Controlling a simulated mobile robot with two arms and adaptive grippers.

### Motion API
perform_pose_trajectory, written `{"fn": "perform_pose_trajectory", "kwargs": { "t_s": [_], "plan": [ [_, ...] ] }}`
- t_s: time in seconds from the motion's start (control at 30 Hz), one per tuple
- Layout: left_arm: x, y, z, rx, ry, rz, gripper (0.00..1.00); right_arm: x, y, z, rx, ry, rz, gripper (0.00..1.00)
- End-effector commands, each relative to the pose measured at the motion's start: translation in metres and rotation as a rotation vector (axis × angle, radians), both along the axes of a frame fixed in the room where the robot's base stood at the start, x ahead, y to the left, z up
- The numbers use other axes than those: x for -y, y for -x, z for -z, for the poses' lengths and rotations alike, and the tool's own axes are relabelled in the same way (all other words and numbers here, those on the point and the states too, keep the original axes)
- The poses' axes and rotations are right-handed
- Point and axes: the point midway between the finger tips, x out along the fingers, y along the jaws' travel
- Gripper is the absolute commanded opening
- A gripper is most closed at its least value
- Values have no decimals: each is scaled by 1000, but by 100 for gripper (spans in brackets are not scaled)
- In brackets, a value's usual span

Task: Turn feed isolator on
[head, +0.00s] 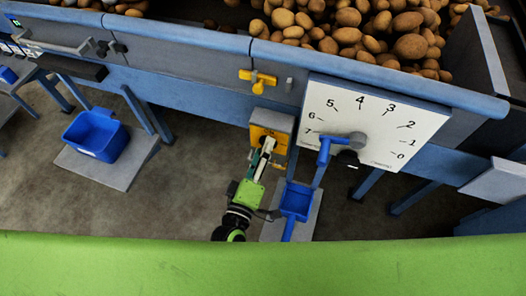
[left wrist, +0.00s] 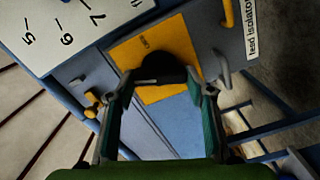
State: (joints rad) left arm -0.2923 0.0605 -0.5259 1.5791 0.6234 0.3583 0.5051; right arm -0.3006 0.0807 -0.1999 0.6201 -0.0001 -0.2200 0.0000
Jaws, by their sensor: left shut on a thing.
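The feed isolator is a yellow plate (head: 272,122) on a grey box on the machine's front, left of the white dial. In the left wrist view the yellow plate (left wrist: 179,39) carries a black rotary knob (left wrist: 155,68), and a label reading "feed isolator" (left wrist: 251,28) is at the right. My left gripper (head: 266,146) reaches up to the plate from below. In the left wrist view its two fingers (left wrist: 165,86) are around the black knob, shut on it. The fingers and dark shading hide the knob's exact pointing direction. My right gripper is in neither view.
A white numbered dial (head: 372,118) with a blue-handled lever (head: 324,150) is close to the right. A yellow T-shaped handle (head: 258,80) sits above. Potatoes (head: 350,37) fill the hopper.

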Motion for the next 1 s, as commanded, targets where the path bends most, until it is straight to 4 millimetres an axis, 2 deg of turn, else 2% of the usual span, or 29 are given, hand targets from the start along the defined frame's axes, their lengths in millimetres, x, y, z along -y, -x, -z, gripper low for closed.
{"fn": "perform_pose_trajectory", "kwargs": {
  "t_s": [0.2,0.5,1.0],
  "plan": [
    [-1,0,2,-53,165,0,27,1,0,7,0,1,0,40],
    [-1,0,3,-104,315,1,27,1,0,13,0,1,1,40],
    [0,0,3,-125,377,0,27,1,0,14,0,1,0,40]
  ]
}}
